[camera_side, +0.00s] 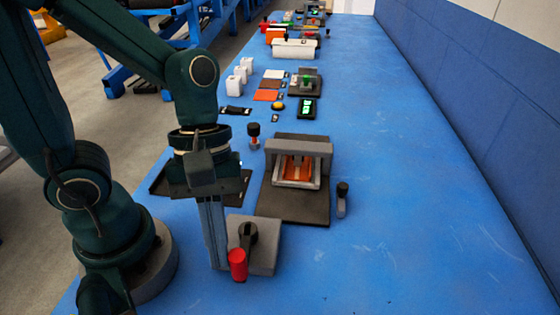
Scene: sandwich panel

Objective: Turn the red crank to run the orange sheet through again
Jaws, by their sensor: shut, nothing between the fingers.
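The red crank handle (238,264) sits on a black arm at the front of a grey block (264,256). My gripper (217,266) is shut and empty, its fingers pointing down just left of the red handle. I cannot tell whether the fingers touch the handle or the block. The orange sheet (297,169) lies inside the opening of a grey frame machine (318,147) on a dark base plate (294,206). Part of the crank block is hidden behind my fingers.
A small black-topped knob post (342,198) stands right of the machine, and another (254,134) stands behind it to the left. A dark tray (160,184) lies partly behind my gripper. Farther back are several blocks and devices. The blue table's right side is clear.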

